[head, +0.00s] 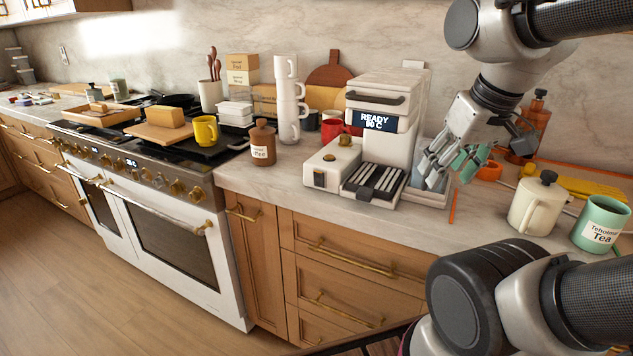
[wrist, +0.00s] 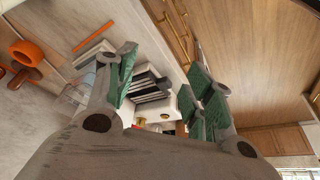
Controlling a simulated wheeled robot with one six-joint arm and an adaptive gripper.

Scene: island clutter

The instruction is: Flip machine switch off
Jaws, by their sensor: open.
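The white machine (head: 385,125) stands on the counter, with a lit display (head: 379,122) reading READY and a temperature. A slatted drip tray (head: 374,181) is beside that block. My gripper (head: 440,168) is open and empty, right of the machine and apart from the switch. In the wrist view, the slatted tray (wrist: 150,88) shows between the green-padded fingers of my gripper (wrist: 164,75). The switch is not clear there.
A brown jar (head: 263,142) stands left of the machine, with stacked white cups (head: 288,98) behind. A cream lidded pot (head: 538,204) and a green tea mug (head: 600,224) stand to the right. An orange object (head: 488,171) is behind my gripper. The counter's front edge is clear.

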